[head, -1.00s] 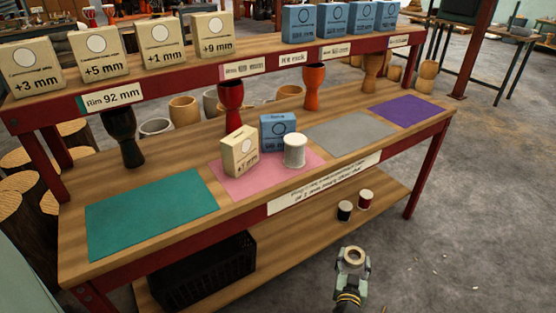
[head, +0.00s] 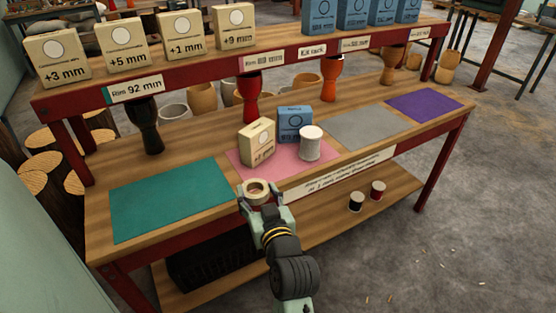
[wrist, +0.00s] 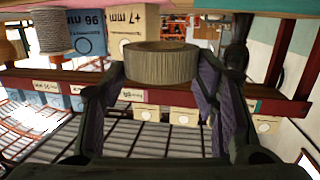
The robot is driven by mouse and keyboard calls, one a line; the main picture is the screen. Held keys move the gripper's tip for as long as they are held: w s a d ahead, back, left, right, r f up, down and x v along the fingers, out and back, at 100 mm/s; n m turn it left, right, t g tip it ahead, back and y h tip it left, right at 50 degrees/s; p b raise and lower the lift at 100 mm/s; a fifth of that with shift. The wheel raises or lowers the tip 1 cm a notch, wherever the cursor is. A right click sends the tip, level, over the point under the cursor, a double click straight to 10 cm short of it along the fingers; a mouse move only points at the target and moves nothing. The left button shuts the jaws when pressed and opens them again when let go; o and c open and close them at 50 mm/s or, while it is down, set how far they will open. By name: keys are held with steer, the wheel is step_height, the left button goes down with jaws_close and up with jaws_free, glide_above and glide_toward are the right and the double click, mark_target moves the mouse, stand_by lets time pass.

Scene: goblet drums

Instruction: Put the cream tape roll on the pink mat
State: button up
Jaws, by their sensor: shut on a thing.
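The cream tape roll (head: 257,187) is held between the fingers of my gripper (head: 259,197), near the bench's front edge. In the wrist view the roll (wrist: 161,64) sits between both fingers (wrist: 161,80). The pink mat (head: 288,167) lies on the bench just behind and to the right of the roll. In the head view the roll overlaps the mat's front left corner area; its height above the bench is hard to tell. On the mat stand a cream box (head: 257,143), a blue box (head: 295,124) and a white spool (head: 311,144).
A teal mat (head: 170,199) lies left, a grey mat (head: 363,129) and a purple mat (head: 424,106) right. Goblet drums stand behind, under a raised shelf of boxes. A label strip (head: 340,172) runs along the front edge.

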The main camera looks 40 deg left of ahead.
steer(key=w+b, duration=0.1)
steer(key=b, duration=0.1)
steer(key=w+a+f+b, duration=0.1)
steer(key=b, duration=0.2)
steer(key=shift+f, duration=0.1)
steer(key=p, duration=0.3)
glide_above(271, 175)
steer(key=shift+s+d+f, duration=0.1)
steer(key=shift+s+d, duration=0.05)
steer(key=shift+s, duration=0.15)
steer(key=f, duration=0.1)
steer(key=f+p, duration=0.1)
steer(key=shift+w+f, duration=0.35)
steer(key=shift+f, duration=0.05)
steer(key=shift+a+f, duration=0.2)
steer(key=shift+f, duration=0.3)
steer(key=shift+f, duration=0.1)
steer(key=shift+f, duration=0.15)
steer(key=o, duration=1.2)
